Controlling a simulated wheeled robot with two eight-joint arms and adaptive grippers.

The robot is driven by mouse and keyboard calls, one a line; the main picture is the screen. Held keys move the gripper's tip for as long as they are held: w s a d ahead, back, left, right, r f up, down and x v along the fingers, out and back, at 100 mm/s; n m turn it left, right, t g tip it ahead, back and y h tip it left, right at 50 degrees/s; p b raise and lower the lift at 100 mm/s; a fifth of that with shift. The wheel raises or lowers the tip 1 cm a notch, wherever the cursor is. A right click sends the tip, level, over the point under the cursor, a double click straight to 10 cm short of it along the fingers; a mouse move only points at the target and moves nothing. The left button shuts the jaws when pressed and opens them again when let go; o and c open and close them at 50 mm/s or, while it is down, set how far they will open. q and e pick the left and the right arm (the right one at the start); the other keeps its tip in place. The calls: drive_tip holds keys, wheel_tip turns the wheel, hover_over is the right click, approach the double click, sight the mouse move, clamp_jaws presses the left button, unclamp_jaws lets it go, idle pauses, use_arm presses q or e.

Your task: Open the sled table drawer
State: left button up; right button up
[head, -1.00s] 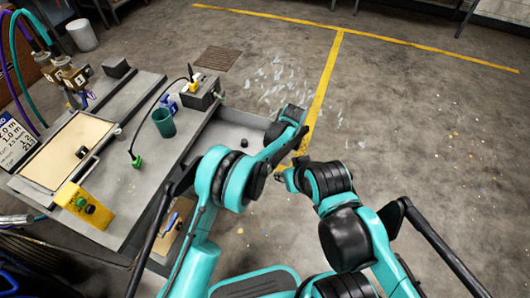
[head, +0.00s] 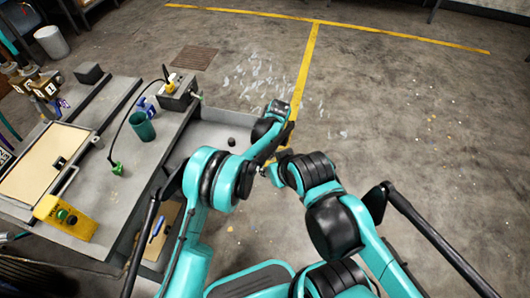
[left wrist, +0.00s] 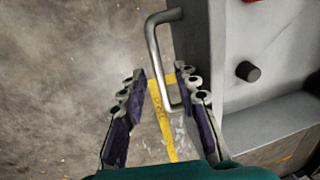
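The sled table (head: 95,190) is on the left in the head view. Its grey drawer (head: 208,135) stands pulled out on the table's right side, with a small black knob-like piece (head: 231,142) inside. In the left wrist view the drawer's metal handle (left wrist: 153,50) stands off the drawer front (left wrist: 197,45). My left gripper (left wrist: 165,95) is open, its fingers apart on either side of the handle's near end. In the head view my left wrist covers the handle. My right gripper (head: 267,171) is close to my left forearm; its fingers are too small to read.
On the tabletop are a green cup (head: 142,127), a dark box (head: 180,97), a yellow switch box (head: 66,217) and a tan panel (head: 42,160). A red item (left wrist: 246,15) shows in the drawer. The floor to the right is clear, with yellow lines (head: 303,75).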

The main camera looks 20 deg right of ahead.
use_arm(q)
drive_tip(key=shift+r, duration=0.1)
wheel_tip(320, 180, up, 12)
drive_tip(key=s+d, duration=0.1)
drive_tip(key=shift+d, duration=0.4)
drive_tip(key=shift+s, duration=0.1)
drive_tip(key=s+a+r+n+t+h, duration=0.1)
drive_tip(key=a+r, duration=0.6)
drive_tip(key=a, duration=0.4)
drive_tip(key=s+a+r+n+t+h, duration=0.1)
drive_tip(key=a+r+n, duration=0.1)
drive_tip(key=a+r, duration=0.75)
drive_tip(key=s+a+f+n+t, duration=0.2)
drive_tip(key=s+a, duration=0.7)
drive_tip(key=a, duration=0.2)
drive_tip(key=s+a+f+n+t, duration=0.2)
drive_tip(key=s+a, duration=0.7)
drive_tip(key=a, duration=0.2)
drive_tip(key=shift+a+f, duration=0.25)
drive_tip(key=shift+f, duration=0.1)
